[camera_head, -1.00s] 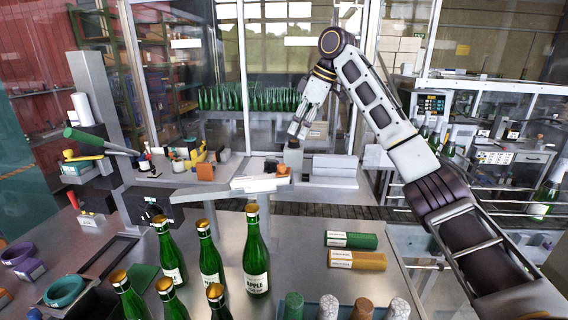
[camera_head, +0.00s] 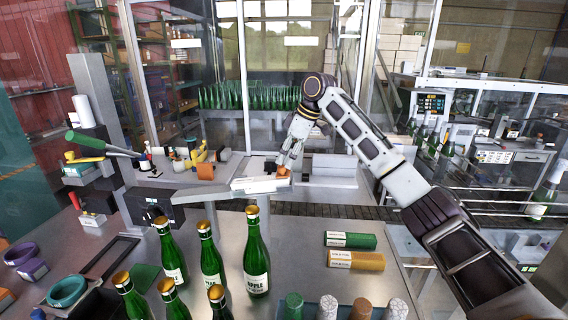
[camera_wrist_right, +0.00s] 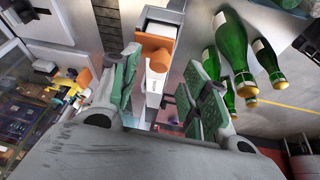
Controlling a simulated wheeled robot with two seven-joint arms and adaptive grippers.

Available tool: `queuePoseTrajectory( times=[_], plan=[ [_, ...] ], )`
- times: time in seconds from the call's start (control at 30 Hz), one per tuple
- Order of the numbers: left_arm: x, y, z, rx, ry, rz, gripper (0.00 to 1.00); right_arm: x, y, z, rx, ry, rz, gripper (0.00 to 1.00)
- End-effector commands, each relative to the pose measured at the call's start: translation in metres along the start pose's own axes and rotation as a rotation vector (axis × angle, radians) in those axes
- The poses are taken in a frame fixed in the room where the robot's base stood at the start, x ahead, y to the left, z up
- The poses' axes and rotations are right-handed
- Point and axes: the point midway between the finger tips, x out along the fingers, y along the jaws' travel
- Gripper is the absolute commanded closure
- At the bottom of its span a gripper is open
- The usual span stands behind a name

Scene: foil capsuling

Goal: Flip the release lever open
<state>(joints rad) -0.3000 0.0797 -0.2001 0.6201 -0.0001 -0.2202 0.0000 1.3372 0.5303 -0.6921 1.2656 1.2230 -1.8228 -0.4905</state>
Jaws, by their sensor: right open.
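A white labelled fixture (camera_head: 260,184) stands at the far edge of the bench, with a small orange piece (camera_head: 283,171) at its right end. The orange piece looks like the release lever, but its pose is hard to tell. My right gripper (camera_head: 288,160) points down just above it. In the right wrist view my right gripper (camera_wrist_right: 168,95) is open, its green-padded fingers apart on either side of the white fixture (camera_wrist_right: 153,90). The orange lever piece (camera_wrist_right: 157,53) lies ahead between them, with no clear contact. My left gripper is not in view.
Several green bottles (camera_head: 257,260) with gold tops stand on the near bench. A green-handled lever (camera_head: 88,139) is at the left. Green (camera_head: 350,240) and yellow (camera_head: 356,260) rolls lie at the right. Another orange block (camera_head: 206,172) sits left of the fixture.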

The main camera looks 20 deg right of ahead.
Motion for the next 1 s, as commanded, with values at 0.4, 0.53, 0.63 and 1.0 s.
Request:
queuePoseTrajectory(
  times=[0.4,0.53,0.63,1.0],
  plan=[
    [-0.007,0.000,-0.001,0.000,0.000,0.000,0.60,0.036,0.000,-0.001,0.000,0.001,0.000,0.54],
    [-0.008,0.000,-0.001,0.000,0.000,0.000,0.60,0.038,0.000,0.000,0.000,0.001,0.000,0.54],
    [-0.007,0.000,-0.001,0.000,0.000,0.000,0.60,0.038,0.000,0.000,0.000,0.001,0.000,0.54],
    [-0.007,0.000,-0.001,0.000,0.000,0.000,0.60,0.038,0.000,0.000,0.000,0.001,0.000,0.88]
  ],
)
